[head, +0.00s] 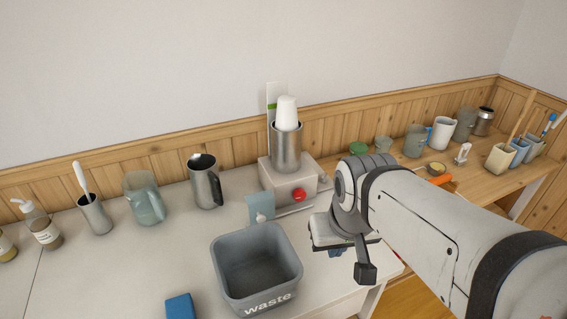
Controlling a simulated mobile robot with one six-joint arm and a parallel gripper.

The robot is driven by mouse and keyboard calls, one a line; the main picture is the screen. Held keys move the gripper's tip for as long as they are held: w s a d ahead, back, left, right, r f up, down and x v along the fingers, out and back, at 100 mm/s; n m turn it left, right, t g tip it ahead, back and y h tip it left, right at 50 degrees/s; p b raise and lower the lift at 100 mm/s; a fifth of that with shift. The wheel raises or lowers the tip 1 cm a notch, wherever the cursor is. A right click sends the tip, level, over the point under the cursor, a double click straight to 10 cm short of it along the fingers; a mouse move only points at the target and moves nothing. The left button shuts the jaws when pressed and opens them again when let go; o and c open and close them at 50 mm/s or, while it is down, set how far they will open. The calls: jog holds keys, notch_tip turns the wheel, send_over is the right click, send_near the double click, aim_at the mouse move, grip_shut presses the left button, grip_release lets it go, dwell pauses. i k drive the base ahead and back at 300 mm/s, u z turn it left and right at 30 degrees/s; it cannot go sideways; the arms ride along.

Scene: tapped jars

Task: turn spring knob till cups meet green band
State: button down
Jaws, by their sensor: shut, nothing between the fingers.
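A steel tube (287,150) stands on a white base box and holds a stack of white cups (287,112), whose top sticks out above its rim. A pale upright strip (277,92) stands just behind it and carries a green band (271,106). In the picture the cups' top edge shows a little higher than the band. The red knob (299,195) is on the front of the base box (285,183). My gripper (364,272) is shut and empty, to the right of and nearer than the knob, apart from it. My wrist hides part of the gripper.
A grey waste bin (256,270) stands in front of the base box, with a pale blue card (261,206) behind it. A steel pitcher (205,182) and a glass jug (144,198) stand to the left. A blue block (180,307) lies at the front.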

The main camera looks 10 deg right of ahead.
aim_at(299, 195)
jog(key=u, duration=0.05)
jog(key=k, duration=0.5)
jog(key=z, duration=0.55)
jog(key=k, duration=0.75)
jog(key=u, duration=0.35)
jog(key=i, duration=0.5)
